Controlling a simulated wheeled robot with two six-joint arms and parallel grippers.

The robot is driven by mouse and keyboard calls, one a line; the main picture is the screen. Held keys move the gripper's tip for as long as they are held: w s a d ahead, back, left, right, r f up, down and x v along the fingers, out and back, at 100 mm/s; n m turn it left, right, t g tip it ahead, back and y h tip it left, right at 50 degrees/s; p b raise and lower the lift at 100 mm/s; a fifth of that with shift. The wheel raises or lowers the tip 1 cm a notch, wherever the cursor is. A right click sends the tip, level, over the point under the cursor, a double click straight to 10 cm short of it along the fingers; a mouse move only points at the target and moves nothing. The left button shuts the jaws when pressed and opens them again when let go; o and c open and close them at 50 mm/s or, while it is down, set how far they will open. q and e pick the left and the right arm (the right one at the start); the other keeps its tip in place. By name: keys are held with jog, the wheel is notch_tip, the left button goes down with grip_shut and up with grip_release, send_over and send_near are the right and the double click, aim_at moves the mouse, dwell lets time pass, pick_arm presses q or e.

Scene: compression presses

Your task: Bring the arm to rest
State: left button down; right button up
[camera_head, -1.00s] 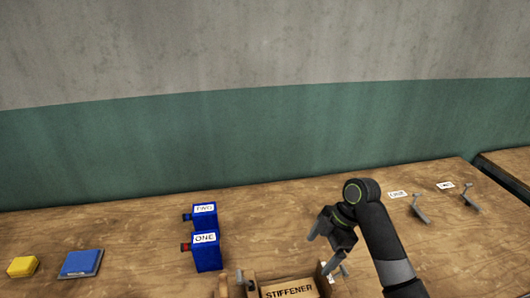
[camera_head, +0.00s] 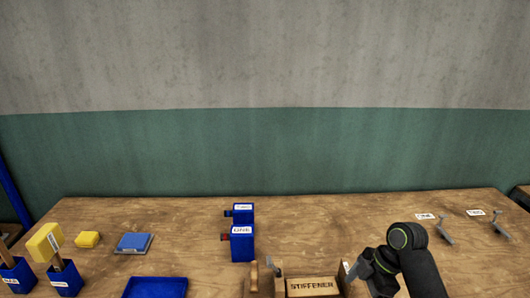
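My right arm comes in from the bottom right. Its gripper (camera_head: 362,274) hangs low, just right of the wooden box labelled STIFFENER (camera_head: 312,286), near the bottom edge. Its fingers are small and dark against the box's right end, so I cannot tell whether they are open or shut, and no held object is visible. My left arm and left gripper are not in view.
Blue boxes (camera_head: 242,244) stand mid-table. A blue tray (camera_head: 155,288), a blue pad on a plate (camera_head: 134,242), a yellow block (camera_head: 87,239) and blue holders (camera_head: 65,280) are left. Grey levers (camera_head: 445,231) stand right by white labels (camera_head: 425,216). Bare wood lies between.

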jog(key=s+d+f+m+t+h, duration=0.2)
jog(key=s+d+f+m, duration=0.1)
jog(key=s+f+m, duration=0.85)
jog(key=s+d+r+m+t+h, duration=0.1)
jog(key=s+d+m, duration=0.1)
jog(key=s, duration=0.4)
jog(key=s+d+r+m+h, duration=0.1)
jog(key=s+r+m+h, duration=0.15)
jog(key=s, duration=0.25)
jog(key=s+d+m+t+h, duration=0.1)
jog(key=s+d+m, duration=0.1)
jog(key=s, duration=0.4)
notch_tip(320, 180, down, 30)
jog(key=d+r+g+b, duration=0.1)
jog(key=g+b, duration=0.1)
jog(key=b, duration=0.2)
pick_arm(q)
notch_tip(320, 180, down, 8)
jog(key=b, duration=0.4)
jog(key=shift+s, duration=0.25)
pick_arm(e)
jog(key=s+a+f+y, duration=0.1)
jog(key=s+f, duration=1.4)
jog(key=f, duration=0.4)
jog(key=shift+s+m+g, duration=0.3)
jog(key=shift+m+g, duration=0.1)
